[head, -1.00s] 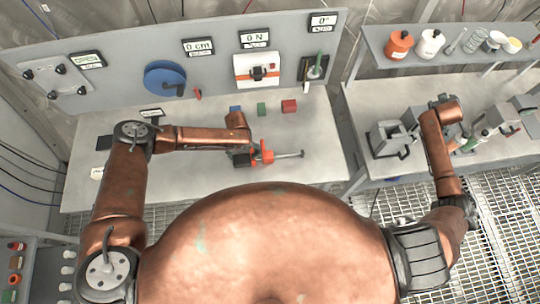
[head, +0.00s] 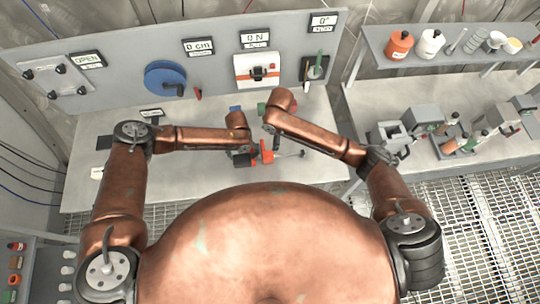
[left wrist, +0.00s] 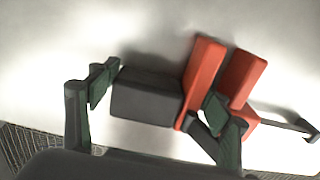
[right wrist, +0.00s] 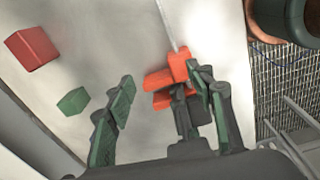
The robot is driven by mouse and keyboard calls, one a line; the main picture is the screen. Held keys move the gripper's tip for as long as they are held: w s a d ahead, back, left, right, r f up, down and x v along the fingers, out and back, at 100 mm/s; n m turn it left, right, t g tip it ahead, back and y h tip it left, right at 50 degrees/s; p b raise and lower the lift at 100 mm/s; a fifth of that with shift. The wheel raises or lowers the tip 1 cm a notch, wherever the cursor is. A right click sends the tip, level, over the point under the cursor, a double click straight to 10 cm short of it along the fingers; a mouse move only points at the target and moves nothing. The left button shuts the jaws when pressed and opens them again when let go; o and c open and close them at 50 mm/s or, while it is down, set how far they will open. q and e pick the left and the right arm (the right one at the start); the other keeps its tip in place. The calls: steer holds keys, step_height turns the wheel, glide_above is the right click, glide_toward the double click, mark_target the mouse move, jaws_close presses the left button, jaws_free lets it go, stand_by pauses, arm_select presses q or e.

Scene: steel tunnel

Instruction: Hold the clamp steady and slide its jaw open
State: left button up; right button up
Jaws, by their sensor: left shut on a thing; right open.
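The clamp has two orange-red jaws (head: 266,157), a dark grey body (left wrist: 147,97) and a thin bar (head: 290,155) running right in the head view. It lies at the front of the middle bench. My left gripper (left wrist: 162,82) is shut on the clamp, with the dark body between its fingers. One finger sits by the orange-red jaws, which stand a small gap apart. My right gripper (right wrist: 160,75) is open, its fingers spread wide above the bench. Its right finger is close beside the jaws (right wrist: 160,82); I cannot tell if they touch. In the head view my right arm hides its fingers.
A red block (right wrist: 32,48) and a green block (right wrist: 73,101) lie on the bench (head: 105,125). A blue block (head: 235,109) lies behind my left arm. A panel with a blue wheel (head: 165,79) stands behind. A side bench (head: 365,110) carries fixtures.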

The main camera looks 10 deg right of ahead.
mark_target(271, 154)
steer(key=s+a+n, duration=0.1)
steer(key=s+a, duration=0.1)
steer(key=shift+s+a+f, duration=0.1)
steer(key=shift+s+a, duration=0.15)
steer(key=shift+s, duration=0.1)
step_height(271, 154, down, 11)
steer(key=shift+f, duration=0.1)
steer(key=shift+c, duration=0.3)
jaws_close()
stand_by(0.3)
steer(key=shift+w+d, duration=0.1)
